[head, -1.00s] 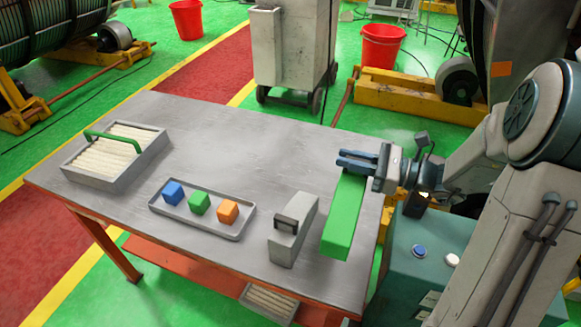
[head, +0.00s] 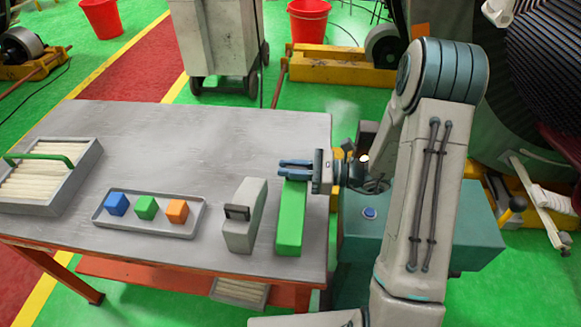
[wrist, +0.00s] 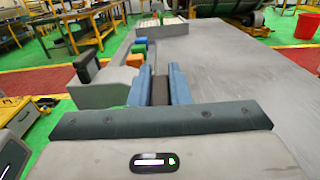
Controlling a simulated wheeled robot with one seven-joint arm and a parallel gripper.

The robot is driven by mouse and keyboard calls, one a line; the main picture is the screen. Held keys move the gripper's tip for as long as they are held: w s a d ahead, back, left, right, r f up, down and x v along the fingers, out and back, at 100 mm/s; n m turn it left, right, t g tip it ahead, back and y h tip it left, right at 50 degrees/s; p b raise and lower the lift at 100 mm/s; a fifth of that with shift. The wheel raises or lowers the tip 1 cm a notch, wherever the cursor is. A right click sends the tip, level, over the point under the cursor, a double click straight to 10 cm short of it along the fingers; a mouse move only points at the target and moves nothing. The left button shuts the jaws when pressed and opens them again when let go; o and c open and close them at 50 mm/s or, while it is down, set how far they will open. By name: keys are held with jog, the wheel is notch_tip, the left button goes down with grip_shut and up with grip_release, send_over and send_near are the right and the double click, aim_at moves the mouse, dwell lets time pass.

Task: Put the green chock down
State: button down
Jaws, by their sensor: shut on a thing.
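The green chock (head: 290,218) is a long green block near the right end of the table, just right of a grey block with a dark handle (head: 243,217). My gripper (head: 294,168) is over the chock's far end, with its blue fingers shut on it. The head view does not show clearly whether the chock's underside touches the table. In the wrist view my two blue fingers (wrist: 160,88) point toward the table, with a dark gap between them; the chock is not clearly seen there.
A grey tray (head: 100,222) holds blue, green and orange cubes. A box of pale rods with a green handle (head: 70,163) stands at the left. The table's middle and back (head: 200,145) are clear. A teal cabinet (head: 470,225) stands beyond the table's right edge.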

jog(key=shift+f, duration=0.1)
jog(key=c, duration=1.8)
grip_release()
jog(key=shift+f, duration=0.1)
jog(key=o, duration=0.4)
jog(key=shift+o, duration=0.2)
